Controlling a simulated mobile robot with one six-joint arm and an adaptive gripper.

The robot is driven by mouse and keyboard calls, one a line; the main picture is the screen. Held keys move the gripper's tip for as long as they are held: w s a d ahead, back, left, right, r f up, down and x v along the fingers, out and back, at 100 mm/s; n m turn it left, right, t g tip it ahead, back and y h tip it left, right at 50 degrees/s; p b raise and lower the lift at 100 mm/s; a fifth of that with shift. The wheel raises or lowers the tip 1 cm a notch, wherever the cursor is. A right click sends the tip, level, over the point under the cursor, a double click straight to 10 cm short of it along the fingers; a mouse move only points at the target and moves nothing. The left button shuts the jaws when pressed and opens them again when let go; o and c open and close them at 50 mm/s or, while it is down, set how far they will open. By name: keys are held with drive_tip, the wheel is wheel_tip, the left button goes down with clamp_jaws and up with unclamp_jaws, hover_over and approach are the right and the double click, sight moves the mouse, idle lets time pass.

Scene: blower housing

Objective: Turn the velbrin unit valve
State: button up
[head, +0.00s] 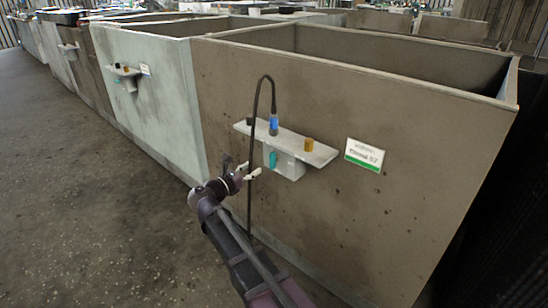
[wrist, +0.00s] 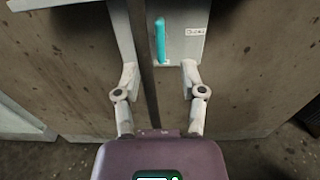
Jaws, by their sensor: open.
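A teal valve handle (head: 272,160) stands upright on a pale grey box (head: 284,163) under a shelf on the brown tank. In the wrist view the teal handle (wrist: 160,40) is upright on the box face, ahead of the fingers and roughly centred between them. My gripper (head: 249,171) is open, just left of the box in the head view; its fingertips also show in the wrist view (wrist: 160,73). No contact with the handle shows. The sign (head: 364,155) right of the shelf is too small to read surely.
A dark hose (head: 252,120) loops from the blue fitting (head: 273,125) and hangs past my gripper; in the wrist view it (wrist: 144,60) runs between the fingers. An orange knob (head: 308,145) stands on the shelf (head: 318,153). A pale tank (head: 150,90) adjoins at left. The floor at left is clear.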

sight(270, 158)
drive_tip(key=x, duration=1)
